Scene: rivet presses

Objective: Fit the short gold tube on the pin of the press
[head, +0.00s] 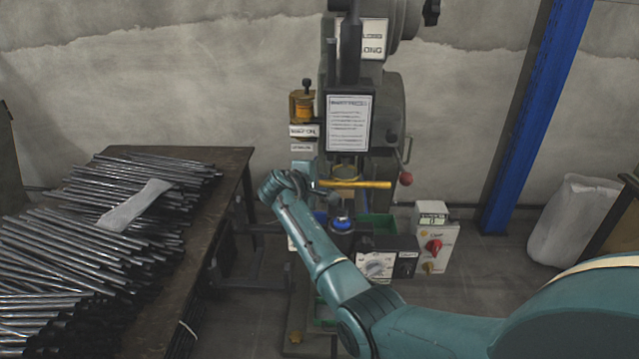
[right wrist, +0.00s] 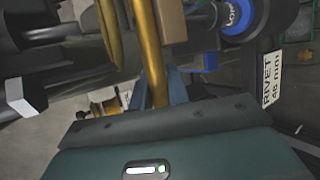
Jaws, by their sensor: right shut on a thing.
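The gold tube (head: 355,184) lies roughly level in front of the press (head: 390,110), sticking out to the right of my right gripper (head: 312,184). In the right wrist view the gold tube (right wrist: 152,55) runs up from between the fingers, and the gripper is shut on it. A blue-collared part (head: 342,224) of the press stands below the tube in the head view; a blue collar (right wrist: 238,18) also shows at the upper right of the wrist view. I cannot make out the pin clearly. The tube appears apart from the blue part. My left gripper is out of view.
A table (head: 215,185) with a pile of dark metal rods (head: 90,235) stands at the left. A control box (head: 435,240) with red knobs and a dial box (head: 378,267) sit low by the press. A red-knobbed lever (head: 405,178) juts out right of the tube.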

